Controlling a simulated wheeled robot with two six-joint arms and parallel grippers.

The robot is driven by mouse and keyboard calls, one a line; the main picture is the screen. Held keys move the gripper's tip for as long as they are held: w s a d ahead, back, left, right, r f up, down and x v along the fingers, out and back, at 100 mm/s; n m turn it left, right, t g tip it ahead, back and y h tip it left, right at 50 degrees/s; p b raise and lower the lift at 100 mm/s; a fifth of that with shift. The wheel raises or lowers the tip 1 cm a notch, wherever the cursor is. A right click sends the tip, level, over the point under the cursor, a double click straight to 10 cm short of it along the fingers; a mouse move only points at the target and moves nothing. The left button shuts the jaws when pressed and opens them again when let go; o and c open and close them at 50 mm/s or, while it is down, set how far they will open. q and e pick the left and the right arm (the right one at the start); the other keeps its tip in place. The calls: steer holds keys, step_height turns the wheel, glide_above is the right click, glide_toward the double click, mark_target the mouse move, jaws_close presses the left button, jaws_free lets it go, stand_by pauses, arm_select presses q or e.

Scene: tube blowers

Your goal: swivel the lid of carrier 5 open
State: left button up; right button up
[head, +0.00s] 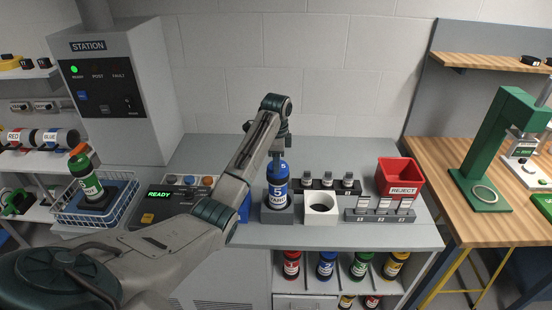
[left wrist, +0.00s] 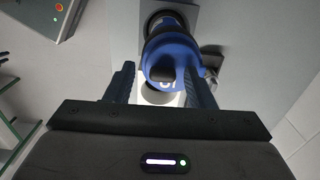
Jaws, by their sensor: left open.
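Carrier 5 (head: 278,196) is a blue cylinder with a white label reading 5. It stands upright in a grey square holder (head: 277,215) on the bench. Its blue lid (head: 280,169), also marked 5, is on top and partly hidden by my left gripper (head: 280,152) just above it. In the left wrist view the blue lid (left wrist: 172,58) lies between the two spread fingers of my left gripper (left wrist: 163,85), with a gap at each side. My right gripper is not in view.
A white block with a round hole (head: 321,208) stands right of the carrier. Small stands (head: 380,213) and a red REJECT bin (head: 399,178) are further right. A control panel (head: 170,199) and a wire basket (head: 68,212) with a green carrier are left.

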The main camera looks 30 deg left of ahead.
arm_select(q)
steer(key=shift+w+f, duration=0.1)
steer(key=shift+a+f, duration=0.1)
steer(key=shift+a, duration=0.2)
steer(key=c, duration=1)
steer(key=shift+d, duration=0.15)
